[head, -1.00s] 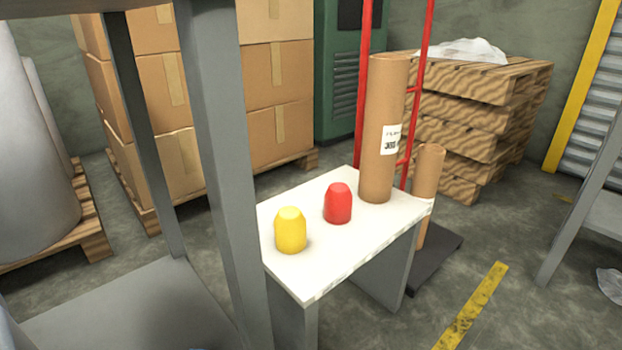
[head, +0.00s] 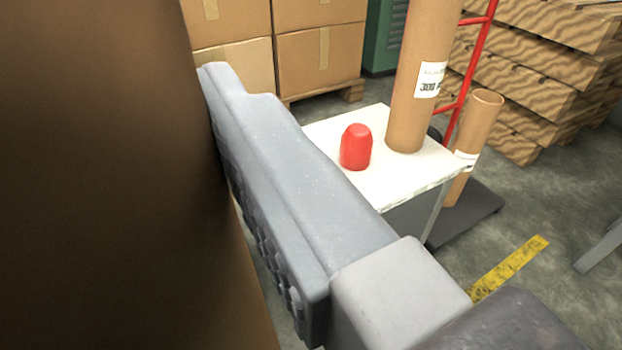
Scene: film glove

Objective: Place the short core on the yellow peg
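A brown cardboard core (head: 95,180), which I take as the short core, fills the left of the view, very close. Its ends are out of frame. My gripper (head: 235,190) shows one grey finger, its ridged pad facing the core along its right edge. The other finger is hidden or out of frame; the gripper looks shut on the core. The yellow peg is not visible; the core and finger cover that part of the white table (head: 395,185). The red peg (head: 356,147) stands bare on the table, to the right of my finger.
A tall labelled brown tube (head: 420,80) stands upright on the table right of the red peg. A shorter tube (head: 475,140) leans by the red hand truck (head: 478,60). Stacked boxes (head: 318,60) and wooden pallets (head: 530,80) are behind.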

